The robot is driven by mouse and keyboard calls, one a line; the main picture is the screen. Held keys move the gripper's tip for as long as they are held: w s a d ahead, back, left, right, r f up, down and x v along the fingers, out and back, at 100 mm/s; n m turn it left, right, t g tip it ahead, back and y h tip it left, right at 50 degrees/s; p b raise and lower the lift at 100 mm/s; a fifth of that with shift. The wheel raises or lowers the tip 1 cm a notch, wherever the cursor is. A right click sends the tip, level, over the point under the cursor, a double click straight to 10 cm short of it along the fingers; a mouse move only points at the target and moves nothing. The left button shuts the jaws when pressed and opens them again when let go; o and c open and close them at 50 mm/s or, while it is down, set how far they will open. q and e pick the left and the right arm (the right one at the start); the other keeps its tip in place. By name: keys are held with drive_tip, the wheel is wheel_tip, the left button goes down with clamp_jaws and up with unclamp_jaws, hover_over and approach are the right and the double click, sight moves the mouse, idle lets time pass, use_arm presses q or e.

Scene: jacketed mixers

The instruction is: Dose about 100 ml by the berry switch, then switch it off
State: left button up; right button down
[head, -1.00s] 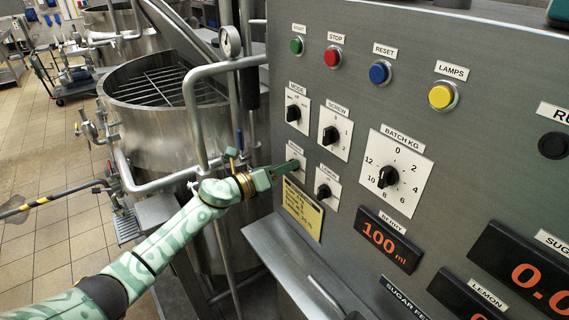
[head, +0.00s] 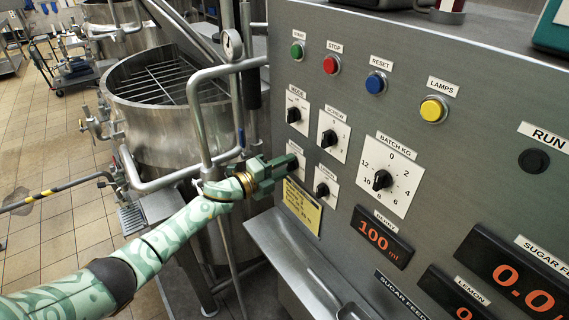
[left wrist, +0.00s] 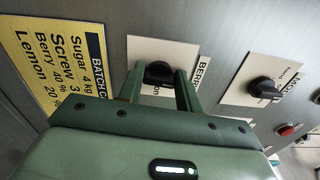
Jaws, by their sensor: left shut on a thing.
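The berry switch is a black knob (left wrist: 158,73) on a white plate labelled BERRY in the left wrist view. In the head view my left gripper (head: 291,163) covers most of it. My left gripper is shut on the knob, with a green finger (left wrist: 185,90) on either side of it in the left wrist view. The knob's pointer is partly hidden, so I cannot tell its setting. The berry display (head: 381,236) reads 100 ml in orange digits. My right gripper is not in view.
The lemon switch (head: 322,189) sits close to the right of my left gripper. The mode knob (head: 293,115) and screw knob (head: 329,138) are just above. A yellow batch card (head: 301,207) is below. A steel vessel (head: 150,125) and pipes stand left of the panel.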

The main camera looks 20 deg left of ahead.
use_arm(q)
drive_tip(key=shift+n, duration=0.6)
drive_tip(key=o, duration=1)
drive_tip(key=shift+a, duration=0.1)
drive_tip(key=v, duration=1.6)
drive_tip(key=shift+s+a+f+b, duration=0.1)
drive_tip(key=shift+b, duration=0.25)
drive_tip(key=shift+f, duration=0.1)
